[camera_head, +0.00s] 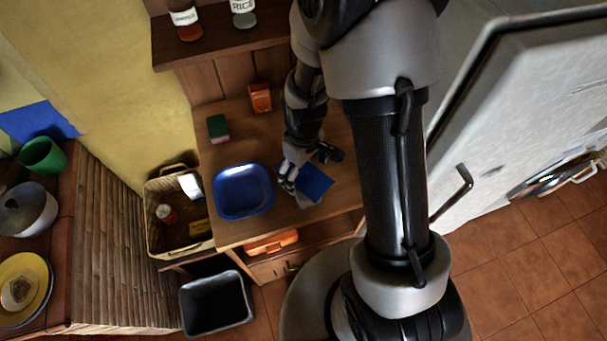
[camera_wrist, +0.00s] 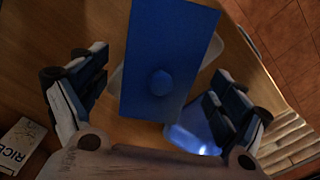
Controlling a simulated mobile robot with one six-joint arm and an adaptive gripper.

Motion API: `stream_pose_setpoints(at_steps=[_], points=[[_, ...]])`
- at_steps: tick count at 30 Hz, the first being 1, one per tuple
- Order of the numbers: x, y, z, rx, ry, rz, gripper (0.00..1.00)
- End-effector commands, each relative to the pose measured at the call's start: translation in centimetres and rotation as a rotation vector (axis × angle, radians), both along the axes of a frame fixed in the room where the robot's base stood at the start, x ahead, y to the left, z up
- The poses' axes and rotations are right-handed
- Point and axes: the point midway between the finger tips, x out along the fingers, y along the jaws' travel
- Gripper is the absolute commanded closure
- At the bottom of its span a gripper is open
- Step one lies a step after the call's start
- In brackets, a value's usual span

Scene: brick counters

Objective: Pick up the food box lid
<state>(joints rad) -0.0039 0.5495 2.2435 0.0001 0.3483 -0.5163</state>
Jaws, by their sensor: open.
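The food box lid (camera_head: 316,181) is a flat blue rectangle on the wooden counter, near its front right. In the wrist view the lid (camera_wrist: 170,45) has a round blue knob in its middle. A pale box (camera_wrist: 208,62) shows beneath it, its edges sticking out on both sides, so the lid looks turned relative to the box. My gripper (camera_head: 313,170) is open over the lid. In the wrist view the fingers of my gripper (camera_wrist: 160,85) stand on either side of the lid, with visible gaps. I cannot tell the height between the fingers and the lid.
A blue dish (camera_head: 243,191) stands left of the lid. A green and dark block (camera_head: 217,127) and an orange packet (camera_head: 260,97) are farther back. Jars stand on a shelf (camera_head: 217,47) above. A white fridge (camera_head: 530,110) is at the right.

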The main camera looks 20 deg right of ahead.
Motion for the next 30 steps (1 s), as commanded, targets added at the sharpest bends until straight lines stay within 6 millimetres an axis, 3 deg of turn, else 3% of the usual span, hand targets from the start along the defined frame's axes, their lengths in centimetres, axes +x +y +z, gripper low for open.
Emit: stream_pose_setpoints(at_steps=[2, 21, 30], points=[[0.02, 0.01, 0.09, 0.000, 0.000, 0.000, 0.10], [0.00, 0.01, 0.10, 0.000, 0.000, 0.000, 0.52], [0.02, 0.01, 0.53, 0.000, 0.000, 0.000, 0.53]])
